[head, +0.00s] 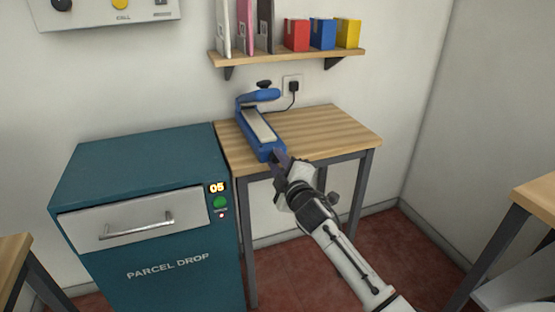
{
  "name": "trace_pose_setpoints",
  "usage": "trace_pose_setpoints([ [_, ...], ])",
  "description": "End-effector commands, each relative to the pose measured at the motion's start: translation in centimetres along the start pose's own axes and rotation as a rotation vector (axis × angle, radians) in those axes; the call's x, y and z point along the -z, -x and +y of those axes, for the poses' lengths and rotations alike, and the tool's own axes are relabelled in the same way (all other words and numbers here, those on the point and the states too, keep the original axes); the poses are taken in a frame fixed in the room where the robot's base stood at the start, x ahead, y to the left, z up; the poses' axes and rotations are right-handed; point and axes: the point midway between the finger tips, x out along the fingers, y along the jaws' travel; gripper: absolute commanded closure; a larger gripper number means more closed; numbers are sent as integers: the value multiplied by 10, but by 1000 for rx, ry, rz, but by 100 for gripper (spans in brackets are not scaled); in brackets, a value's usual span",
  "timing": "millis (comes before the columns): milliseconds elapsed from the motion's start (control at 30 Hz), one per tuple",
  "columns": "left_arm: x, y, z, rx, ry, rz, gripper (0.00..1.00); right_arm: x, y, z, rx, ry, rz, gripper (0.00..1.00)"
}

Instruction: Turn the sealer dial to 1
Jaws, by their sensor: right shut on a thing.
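The blue sealer (262,128) stands on the wooden table, with a pale strip along its top and a raised blue arm with a black knob at its back end. My right gripper (280,160) reaches in from the lower right and is shut at the sealer's front end, where the dial is. The fingers hide the dial, so its setting cannot be read. My left gripper is not in view.
The wooden table (335,132) is clear right of the sealer. A teal parcel drop cabinet (150,170) stands close on the left. A shelf (300,58) with binders and coloured boxes hangs above. A black cord runs to a wall socket (293,86).

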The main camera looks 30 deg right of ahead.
Motion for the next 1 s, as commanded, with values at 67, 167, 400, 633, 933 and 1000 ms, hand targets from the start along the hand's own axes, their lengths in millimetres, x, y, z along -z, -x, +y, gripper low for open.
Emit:
trace_pose_setpoints([
  [67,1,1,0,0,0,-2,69,0,0,0,3,-26,-1,98],
  [167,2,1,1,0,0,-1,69,-1,0,0,5,-46,0,98],
  [400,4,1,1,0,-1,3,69,-1,0,0,6,-65,2,98],
  [633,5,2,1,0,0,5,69,-1,0,-1,6,-65,2,98],
  [933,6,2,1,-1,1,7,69,-1,0,0,5,-64,2,57],
  [1000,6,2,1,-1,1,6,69,0,0,0,5,-64,2,57],
])
